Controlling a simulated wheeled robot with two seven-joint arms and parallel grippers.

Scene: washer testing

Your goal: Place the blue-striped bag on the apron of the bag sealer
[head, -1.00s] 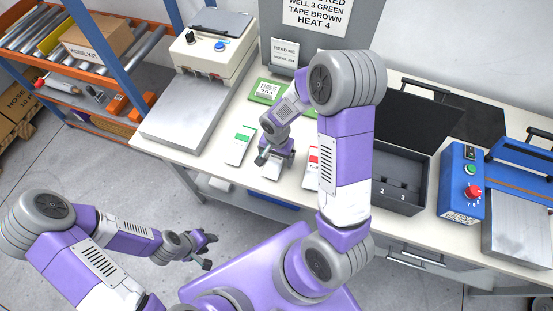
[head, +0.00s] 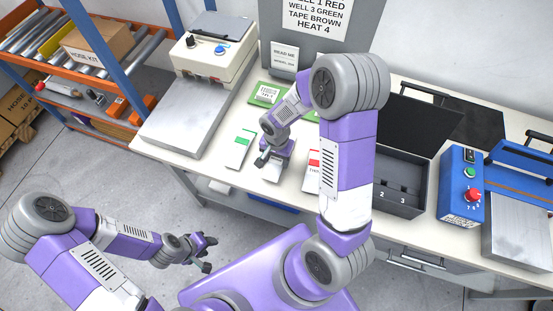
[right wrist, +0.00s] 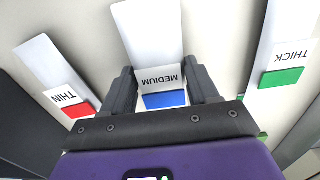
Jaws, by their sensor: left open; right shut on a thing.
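The blue-striped bag, a flat white strip labelled MEDIUM (right wrist: 162,85), lies between the fingers of my right gripper (right wrist: 165,88) in the right wrist view. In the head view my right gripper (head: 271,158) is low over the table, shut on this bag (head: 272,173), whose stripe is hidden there. A blue machine (head: 462,188) with a red dial, a brown strip and a bare metal apron (head: 520,245) stands at the far right; it looks like the bag sealer. My left gripper (head: 205,252) is open and empty, in front of the table.
A green-striped THICK bag (head: 239,148) and a red-striped THIN bag (head: 314,172) lie either side. A dark open case (head: 400,208) stands between the bags and the blue machine. A cream machine (head: 213,55) with a metal plate (head: 180,125) is at left. A notice board (head: 325,20) stands behind.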

